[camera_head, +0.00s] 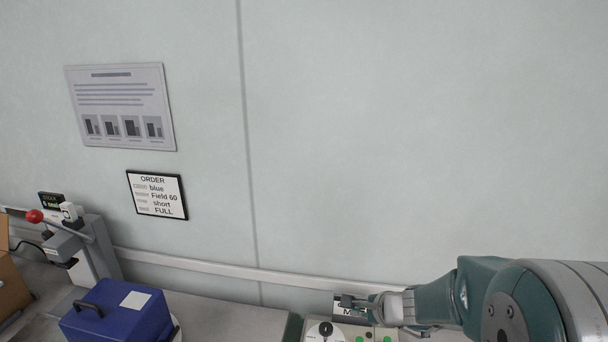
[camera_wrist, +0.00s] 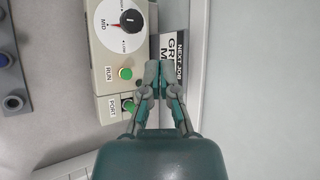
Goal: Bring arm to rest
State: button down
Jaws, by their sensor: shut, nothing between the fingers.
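My gripper (camera_wrist: 156,72) is shut and empty in the wrist view, its grey fingertips together. In the head view my gripper (camera_head: 352,301) shows at the bottom right, reaching left from my green and grey arm. It is over or close in front of a control panel (camera_wrist: 104,66) with a MID dial (camera_wrist: 129,20) and green RUN (camera_wrist: 125,73) and PORT (camera_wrist: 129,105) buttons. I cannot tell whether the fingers touch anything.
A blue case (camera_head: 112,320) with a dark handle stands at the lower left, near a device with a red-knobbed lever (camera_head: 36,216) and a cardboard box (camera_head: 10,288). An ORDER sign (camera_head: 157,194) and a poster (camera_head: 121,106) hang on the wall. The wall space above my arm is clear.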

jog(key=s+a+r+n+g, duration=0.2)
jog(key=s+a+r+n, duration=0.2)
jog(key=s+r+n, duration=0.8)
jog(key=s+d+r+n+h, duration=0.1)
jog(key=s+d+n+h, duration=0.1)
jog(key=s, duration=0.4)
jog(key=s+d+n+h, duration=0.3)
jog(key=s+d, duration=0.1)
jog(key=s, duration=0.2)
jog(key=shift+s+r+n+h, duration=0.25)
jog(key=shift+r+n+h, duration=0.05)
jog(key=shift+r, duration=0.05)
